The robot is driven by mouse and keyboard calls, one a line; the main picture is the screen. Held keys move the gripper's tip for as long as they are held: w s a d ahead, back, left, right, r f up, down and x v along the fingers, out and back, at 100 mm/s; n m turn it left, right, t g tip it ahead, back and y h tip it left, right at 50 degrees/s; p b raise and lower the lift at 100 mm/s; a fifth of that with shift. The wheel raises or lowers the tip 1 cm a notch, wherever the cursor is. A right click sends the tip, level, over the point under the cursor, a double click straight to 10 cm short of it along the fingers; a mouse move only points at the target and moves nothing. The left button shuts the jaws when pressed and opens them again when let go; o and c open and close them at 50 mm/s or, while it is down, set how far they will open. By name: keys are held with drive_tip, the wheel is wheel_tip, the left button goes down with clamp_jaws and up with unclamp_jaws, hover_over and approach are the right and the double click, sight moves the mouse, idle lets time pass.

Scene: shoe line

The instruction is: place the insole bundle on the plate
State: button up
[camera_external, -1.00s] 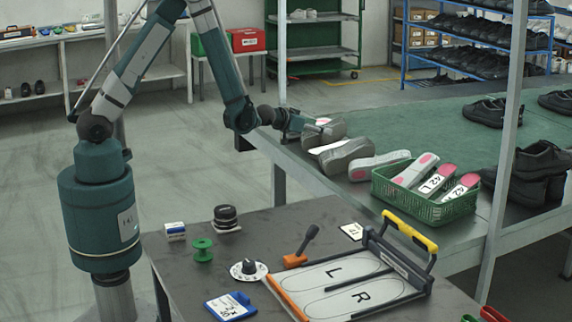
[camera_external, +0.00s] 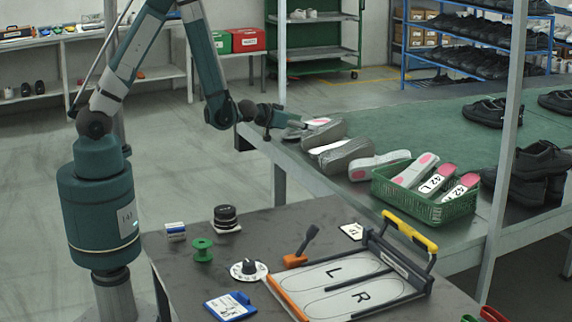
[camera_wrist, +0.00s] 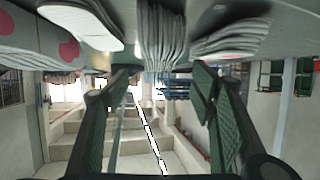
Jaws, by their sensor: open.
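Several grey insole bundles lie along the near edge of the green-topped bench. The nearest insole bundle to my gripper (camera_external: 322,134) has a pink patch on top; a plain grey one (camera_external: 346,154) lies beside it. My gripper (camera_external: 299,123) is open and empty, just left of the nearest bundle. In the wrist view, a layered bundle (camera_wrist: 166,45) shows end-on beyond my gripper's spread fingers (camera_wrist: 165,85); I cannot tell whether they touch it. The plate (camera_external: 348,284), marked L and R, lies bare on the dark table in front.
A green basket (camera_external: 442,212) holds insoles labelled 42 L. A bench post rises at right.

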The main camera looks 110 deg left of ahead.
idle(0.8)
drive_tip(key=shift+w+d+r, duration=0.35)
drive_tip(key=shift+d, duration=0.1)
drive_tip(key=w+d+r+m+h, duration=0.15)
drive_tip(key=d+r, duration=0.35)
drive_tip(key=d, duration=0.5)
drive_tip(key=w+d+r+m+t+h, duration=0.15)
drive_tip(key=d+r, duration=0.35)
drive_tip(key=d, duration=0.5)
drive_tip(key=w+d+r+m+h, duration=0.15)
drive_tip(key=d+r, duration=0.35)
drive_tip(key=d, duration=0.5)
drive_tip(key=s+d+r+m+h, duration=0.1)
drive_tip(key=s+d+m+h, duration=0.1)
drive_tip(key=s+d, duration=0.4)
drive_tip(key=s+d+r+m+g+h, duration=0.1)
drive_tip(key=s+d, duration=0.6)
drive_tip(key=d, duration=0.8)
drive_tip(key=s+d+r+m+h, duration=0.2)
drive_tip(key=s+d+m+h, duration=0.2)
drive_tip(key=s+d, duration=0.3)
drive_tip(key=d, duration=0.3)
drive_tip(key=shift+d+r, duration=0.15)
drive_tip(key=shift+d, duration=0.05)
